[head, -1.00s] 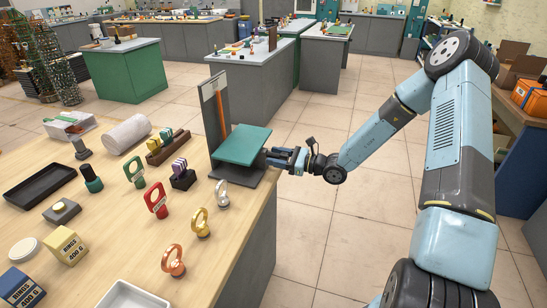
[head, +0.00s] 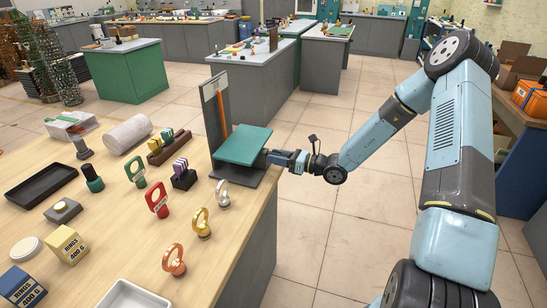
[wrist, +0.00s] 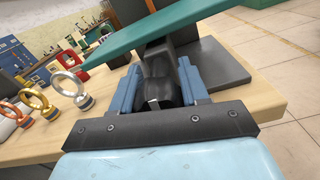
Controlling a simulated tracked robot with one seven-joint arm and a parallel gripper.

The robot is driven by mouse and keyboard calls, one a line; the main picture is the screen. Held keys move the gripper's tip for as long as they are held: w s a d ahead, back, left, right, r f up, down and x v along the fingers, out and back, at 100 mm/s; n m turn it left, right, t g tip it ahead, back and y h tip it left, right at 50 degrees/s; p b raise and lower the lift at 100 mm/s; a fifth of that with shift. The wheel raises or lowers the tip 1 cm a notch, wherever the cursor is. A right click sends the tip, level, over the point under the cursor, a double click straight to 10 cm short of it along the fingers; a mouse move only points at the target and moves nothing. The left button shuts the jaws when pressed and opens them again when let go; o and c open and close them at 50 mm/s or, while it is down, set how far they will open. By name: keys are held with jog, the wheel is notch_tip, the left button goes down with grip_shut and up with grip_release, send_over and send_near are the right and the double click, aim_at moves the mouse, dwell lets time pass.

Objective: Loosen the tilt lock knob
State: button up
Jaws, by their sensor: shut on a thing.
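The tilt stand has a teal plate (head: 244,145) tilted over a dark grey base (head: 238,176) at the table's right edge. A dark upright panel (head: 213,110) with an orange strip stands behind it. My gripper (head: 272,157) reaches in from the right, under the plate's right side. In the wrist view, its blue fingers (wrist: 160,80) are shut on the dark tilt lock knob (wrist: 157,88), one finger on each side. The teal plate (wrist: 165,30) crosses above them. Part of the knob is hidden by the fingers and the gripper body.
Silver (head: 222,194), gold (head: 201,222) and copper (head: 174,260) ring-topped pieces stand left of the stand's front. Red (head: 157,200) and green (head: 135,172) tagged pieces stand farther left. The floor right of the table is clear around my arm.

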jog(key=shift+w+d+f, duration=0.15)
jog(key=shift+w+d, duration=0.15)
jog(key=shift+d, duration=0.05)
jog(key=o, duration=0.8)
jog(key=shift+o, duration=1.2)
jog(key=shift+a, duration=0.15)
jog(key=shift+s, duration=0.1)
jog(key=v, duration=1.3)
jog(key=shift+d, duration=0.35)
jog(key=shift+s, duration=0.1)
